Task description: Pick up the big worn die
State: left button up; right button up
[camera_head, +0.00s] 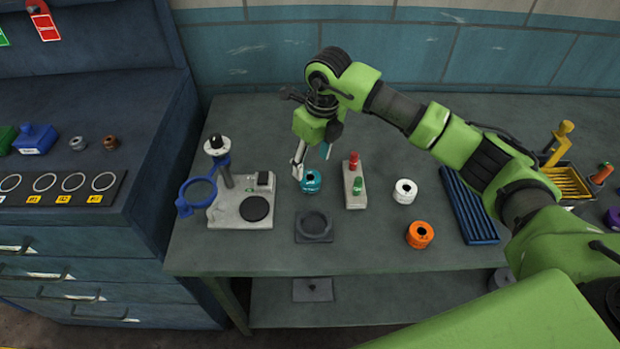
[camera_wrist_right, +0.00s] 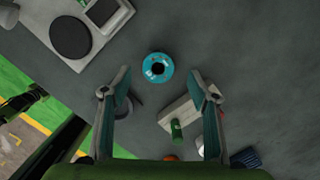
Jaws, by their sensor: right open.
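A teal ring-shaped die (camera_head: 311,185) with a dark central hole stands on the grey bench, below my right gripper in the head view. A white die (camera_head: 405,192) and an orange die (camera_head: 420,236) stand further right. I cannot tell from markings which is the big worn one. My right gripper (camera_head: 312,160) is open and empty, just above and behind the teal die. In the wrist view the teal die (camera_wrist_right: 149,75) lies ahead of the open fingers (camera_wrist_right: 159,88), roughly centred between them and not touched. My left gripper is out of view.
A stand with a blue ring magnifier (camera_head: 198,193) is left of the teal die. A dark dish (camera_head: 314,237) is in front of it. A pale block with red and green parts (camera_head: 355,198) stands close to its right. A blue ribbed tray (camera_head: 467,205) lies further right.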

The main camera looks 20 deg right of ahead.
aim_at(311, 174)
jog(key=f+p, duration=0.1)
jog(key=f, duration=0.1)
jog(key=f+p, duration=0.1)
jog(key=f, duration=0.1)
jog(key=shift+s+a+f, duration=0.1)
jog(key=shift+s, duration=0.1)
jog(key=shift+w+f, duration=0.1)
jog(key=shift+f, duration=0.2)
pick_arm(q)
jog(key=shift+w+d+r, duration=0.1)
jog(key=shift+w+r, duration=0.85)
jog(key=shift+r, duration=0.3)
pick_arm(e)
jog(key=shift+f, duration=0.2)
grip_shut()
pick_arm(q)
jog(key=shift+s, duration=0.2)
pick_arm(e)
jog(key=shift+w+r, duration=0.1)
